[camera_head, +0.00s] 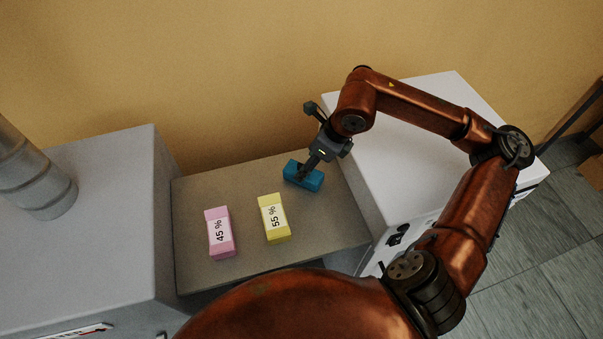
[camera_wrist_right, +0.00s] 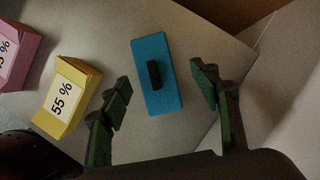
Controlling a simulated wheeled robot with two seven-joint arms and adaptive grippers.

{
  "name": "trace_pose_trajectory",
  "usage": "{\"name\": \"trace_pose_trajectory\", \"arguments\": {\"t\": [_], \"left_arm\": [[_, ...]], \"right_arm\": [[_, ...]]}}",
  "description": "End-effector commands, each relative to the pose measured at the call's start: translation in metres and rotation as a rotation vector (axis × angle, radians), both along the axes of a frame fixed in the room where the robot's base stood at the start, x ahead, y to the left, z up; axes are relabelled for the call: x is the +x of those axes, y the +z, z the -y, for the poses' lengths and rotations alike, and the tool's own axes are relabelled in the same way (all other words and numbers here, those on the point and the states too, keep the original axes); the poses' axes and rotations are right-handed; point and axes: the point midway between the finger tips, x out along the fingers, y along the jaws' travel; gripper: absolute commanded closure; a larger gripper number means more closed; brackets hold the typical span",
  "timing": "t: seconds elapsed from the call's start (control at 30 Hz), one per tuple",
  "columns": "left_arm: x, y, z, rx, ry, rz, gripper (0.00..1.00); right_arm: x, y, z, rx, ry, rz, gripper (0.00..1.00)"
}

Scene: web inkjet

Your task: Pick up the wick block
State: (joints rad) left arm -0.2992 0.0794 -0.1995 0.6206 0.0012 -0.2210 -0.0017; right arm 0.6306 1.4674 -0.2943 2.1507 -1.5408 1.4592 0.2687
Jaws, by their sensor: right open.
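The wick block is a blue block (camera_head: 311,184) with a dark bar on its top, at the back right of the grey table (camera_head: 200,271). It also shows in the right wrist view, as a blue block (camera_wrist_right: 163,101) lying flat, its dark bar (camera_wrist_right: 154,74) in the middle. My right gripper (camera_head: 304,172) is open over the blue block. In the wrist view its two fingers (camera_wrist_right: 162,76) stand apart, one to each side of the block, with gaps between. My left gripper is not in view.
A yellow block (camera_head: 274,218) marked "55 %" stands left of the blue block, and a pink block (camera_head: 219,233) marked "45 %" further left. A grey cabinet (camera_head: 95,210) bounds the table on the left, a white cabinet (camera_head: 425,120) on the right, and a yellow wall (camera_head: 220,70) behind.

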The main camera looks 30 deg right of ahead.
Motion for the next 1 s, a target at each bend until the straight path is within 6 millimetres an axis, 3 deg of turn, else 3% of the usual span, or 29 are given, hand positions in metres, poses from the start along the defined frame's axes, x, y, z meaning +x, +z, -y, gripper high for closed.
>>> {"name": "trace_pose_trajectory", "arguments": {"t": [0.3, 0.57, 1.0], "left_arm": [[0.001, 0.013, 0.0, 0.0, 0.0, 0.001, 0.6], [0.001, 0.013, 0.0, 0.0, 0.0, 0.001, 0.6], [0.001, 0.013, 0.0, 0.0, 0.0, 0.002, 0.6]], "right_arm": [[0.008, -0.036, -0.012, 0.003, 0.0, -0.002, 0.44], [0.009, -0.039, -0.012, 0.002, 0.0, 0.0, 0.44], [0.009, -0.038, -0.012, 0.002, 0.0, 0.0, 0.74]]}}
